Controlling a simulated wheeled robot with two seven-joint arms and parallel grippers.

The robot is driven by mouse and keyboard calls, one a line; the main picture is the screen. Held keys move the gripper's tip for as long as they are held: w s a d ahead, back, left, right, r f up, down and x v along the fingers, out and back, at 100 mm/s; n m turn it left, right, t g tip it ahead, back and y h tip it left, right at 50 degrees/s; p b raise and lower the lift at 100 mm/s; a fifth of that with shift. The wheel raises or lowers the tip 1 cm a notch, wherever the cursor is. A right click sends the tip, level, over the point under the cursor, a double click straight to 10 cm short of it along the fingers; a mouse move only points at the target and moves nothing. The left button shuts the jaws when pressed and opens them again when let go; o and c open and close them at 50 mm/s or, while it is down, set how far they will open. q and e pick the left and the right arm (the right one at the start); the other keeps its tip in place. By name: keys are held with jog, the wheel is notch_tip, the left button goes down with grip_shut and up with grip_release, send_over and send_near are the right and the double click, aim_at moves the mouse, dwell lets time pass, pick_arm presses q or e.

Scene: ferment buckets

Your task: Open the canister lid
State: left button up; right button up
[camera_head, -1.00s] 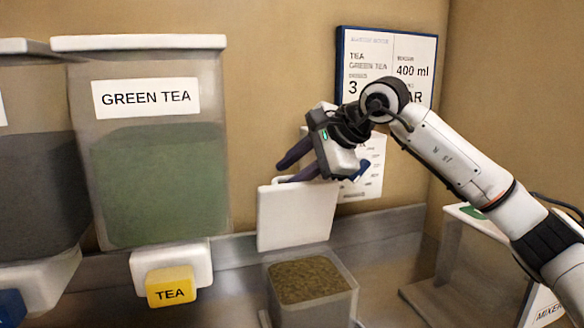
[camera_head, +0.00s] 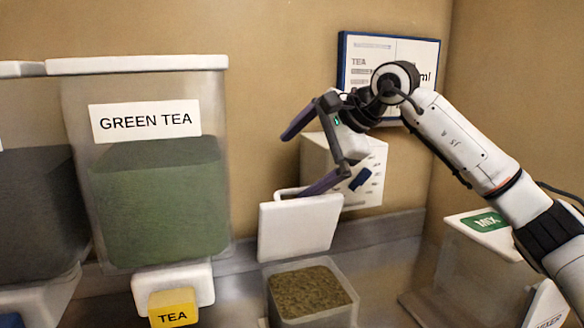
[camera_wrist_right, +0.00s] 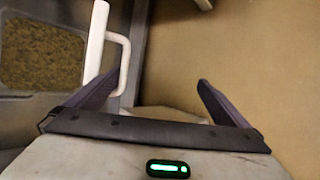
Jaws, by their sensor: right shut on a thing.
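The canister (camera_head: 350,303) is a clear box of brown-green granules at lower centre, its top uncovered. Its white lid (camera_head: 296,232) stands upright along the far side, open, with a white handle at its top. The lid shows edge-on in the right wrist view (camera_wrist_right: 96,40), its handle (camera_wrist_right: 125,65) at the left finger. My right gripper (camera_head: 310,152) is just above the lid with its fingers wide apart. One finger is beside the handle; whether it touches cannot be told. The other is well clear. My left gripper is not in view.
A large green tea container (camera_head: 160,200) with a yellow tea tap (camera_head: 172,308) stands at left. A white box (camera_head: 372,160) is on the wall behind my gripper. A mixer (camera_head: 475,245) stands at right, beneath my right arm.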

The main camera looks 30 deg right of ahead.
jog(key=shift+t, duration=0.4)
jog(key=r, duration=0.1)
jog(key=d+r, duration=0.1)
jog(key=r, duration=0.1)
jog(key=d+r, duration=0.1)
jog(key=r, duration=0.1)
jog(key=shift+w+d, duration=0.1)
jog(key=shift+v, duration=1.1)
jog(key=c, duration=1.7)
jog(key=shift+o, duration=0.2)
jog(key=b+v, duration=0.1)
jog(key=v, duration=0.8)
jog(key=shift+s, duration=0.35)
jog(key=shift+r, duration=0.1)
jog(key=shift+c, duration=0.3)
